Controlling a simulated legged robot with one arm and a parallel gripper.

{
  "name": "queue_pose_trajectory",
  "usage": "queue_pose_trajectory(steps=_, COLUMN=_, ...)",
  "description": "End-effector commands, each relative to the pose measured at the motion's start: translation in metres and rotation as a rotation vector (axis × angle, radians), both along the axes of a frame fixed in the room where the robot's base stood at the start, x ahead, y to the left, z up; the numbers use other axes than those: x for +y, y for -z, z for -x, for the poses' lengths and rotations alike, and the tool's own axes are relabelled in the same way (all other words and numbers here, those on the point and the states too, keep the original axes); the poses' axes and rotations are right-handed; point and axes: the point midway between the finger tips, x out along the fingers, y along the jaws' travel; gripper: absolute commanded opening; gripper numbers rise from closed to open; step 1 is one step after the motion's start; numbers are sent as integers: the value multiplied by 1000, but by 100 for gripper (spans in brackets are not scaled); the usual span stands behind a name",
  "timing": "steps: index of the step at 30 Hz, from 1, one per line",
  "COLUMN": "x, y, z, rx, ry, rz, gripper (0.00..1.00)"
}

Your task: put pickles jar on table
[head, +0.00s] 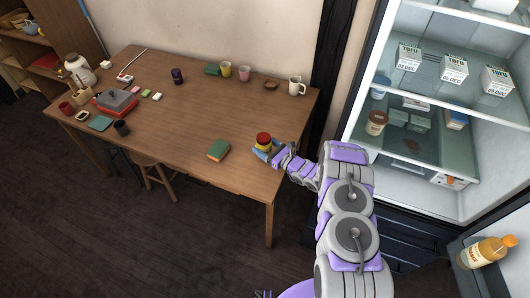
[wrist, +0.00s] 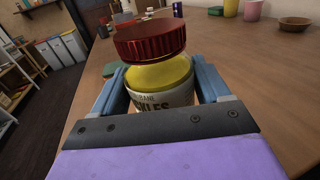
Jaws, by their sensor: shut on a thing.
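The pickles jar (wrist: 160,97) has a red lid (wrist: 150,40), a yellow upper part and a pale label with dark letters. It is upright between the two blue fingers of my gripper (wrist: 163,90), which is shut on it. In the head view the jar (head: 263,140) and my gripper (head: 267,150) are at the right front part of the wooden table (head: 190,120). The jar's bottom is hidden by the gripper, so I cannot tell whether it touches the table top.
A green book (head: 218,150) lies left of the jar. A white mug (head: 296,86), cups (head: 244,73) and a small bowl (head: 271,84) stand along the back. A red-grey device (head: 116,101) is at the left. An open fridge (head: 440,110) stands at the right. The table's middle is clear.

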Motion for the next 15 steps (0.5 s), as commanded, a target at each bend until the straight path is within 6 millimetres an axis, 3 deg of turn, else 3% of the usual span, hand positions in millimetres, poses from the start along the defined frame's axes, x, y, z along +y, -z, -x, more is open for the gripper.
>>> queue_pose_trajectory(steps=6, x=-1, y=32, z=0, rx=-3, ry=0, rz=0, gripper=27)
queue_pose_trajectory(steps=15, x=-1, y=34, z=0, rx=-4, ry=1, rz=-1, gripper=27)
